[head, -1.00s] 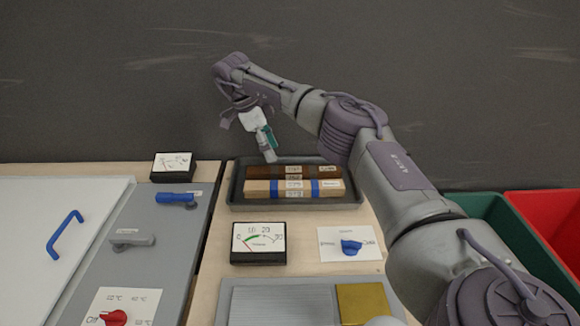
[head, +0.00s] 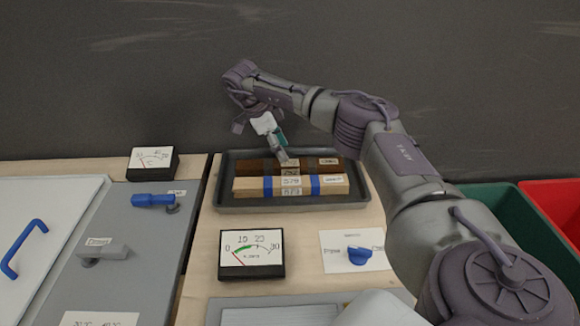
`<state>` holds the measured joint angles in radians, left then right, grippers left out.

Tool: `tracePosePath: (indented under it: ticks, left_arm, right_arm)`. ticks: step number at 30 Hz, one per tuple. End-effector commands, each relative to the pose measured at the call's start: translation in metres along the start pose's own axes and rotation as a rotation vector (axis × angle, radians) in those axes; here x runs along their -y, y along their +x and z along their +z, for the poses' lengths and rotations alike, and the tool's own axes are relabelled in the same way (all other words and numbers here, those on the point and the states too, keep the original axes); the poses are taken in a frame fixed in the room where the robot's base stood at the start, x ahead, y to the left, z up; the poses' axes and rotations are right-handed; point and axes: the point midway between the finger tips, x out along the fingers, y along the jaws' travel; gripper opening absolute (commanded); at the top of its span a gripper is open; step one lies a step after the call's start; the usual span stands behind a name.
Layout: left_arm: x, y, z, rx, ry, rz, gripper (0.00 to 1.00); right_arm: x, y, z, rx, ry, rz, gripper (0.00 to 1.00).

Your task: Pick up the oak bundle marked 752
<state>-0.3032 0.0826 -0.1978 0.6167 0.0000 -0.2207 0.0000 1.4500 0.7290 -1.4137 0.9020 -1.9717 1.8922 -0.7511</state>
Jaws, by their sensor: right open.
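A grey tray (head: 222,194) on the bench holds wooden bundles lying side by side. The front one is a pale bundle (head: 245,185) with blue bands and labels that seem to read 579 and 873. Behind it lies a dark brown bundle (head: 318,169); its small middle label looks like 752, but part of it is hard to read. My right gripper (head: 277,150) is open and empty above the back of the tray, pointing down. Its fingertips overlap the dark bundle in the picture; I cannot tell whether they touch. My left gripper is not in view.
A gauge (head: 252,255) and a card with a blue knob (head: 358,256) stand in front of the tray. A panel with blue and grey handles (head: 105,251) is at left. Green (head: 497,205) and red (head: 555,207) bins are at right. A dark wall stands close behind.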

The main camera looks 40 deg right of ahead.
Motion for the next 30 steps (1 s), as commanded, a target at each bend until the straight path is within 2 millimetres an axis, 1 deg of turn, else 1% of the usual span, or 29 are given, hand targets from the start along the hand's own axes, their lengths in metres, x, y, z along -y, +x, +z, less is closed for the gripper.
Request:
tracePosePath:
  ticks: [5, 12, 15, 18, 23, 24, 26, 30]
  left_arm:
    - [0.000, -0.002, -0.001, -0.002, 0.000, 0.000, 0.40]
    - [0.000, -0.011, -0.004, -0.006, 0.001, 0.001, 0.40]
    - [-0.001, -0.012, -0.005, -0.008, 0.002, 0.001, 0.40]
    - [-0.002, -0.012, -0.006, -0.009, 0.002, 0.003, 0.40]
    - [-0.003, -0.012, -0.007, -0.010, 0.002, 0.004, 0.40]
    - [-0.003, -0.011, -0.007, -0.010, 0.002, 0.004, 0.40]
    - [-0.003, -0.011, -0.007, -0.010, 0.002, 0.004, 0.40]
    - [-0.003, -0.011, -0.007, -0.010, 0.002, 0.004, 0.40]
  right_arm:
    - [-0.001, 0.012, 0.000, 0.000, -0.001, 0.000, 0.60]
    - [-0.004, 0.046, -0.002, -0.001, 0.000, 0.001, 0.60]
    - [-0.004, 0.056, -0.001, 0.000, 0.000, 0.000, 0.60]
    - [-0.003, 0.059, -0.001, 0.001, 0.000, -0.001, 0.60]
    - [-0.003, 0.059, -0.001, 0.001, 0.000, -0.001, 0.60]
    - [-0.003, 0.059, -0.001, 0.001, 0.000, -0.001, 0.57]
    - [-0.003, 0.059, -0.001, 0.001, 0.000, -0.001, 0.47]
    - [-0.003, 0.059, -0.001, 0.001, -0.001, -0.001, 0.24]
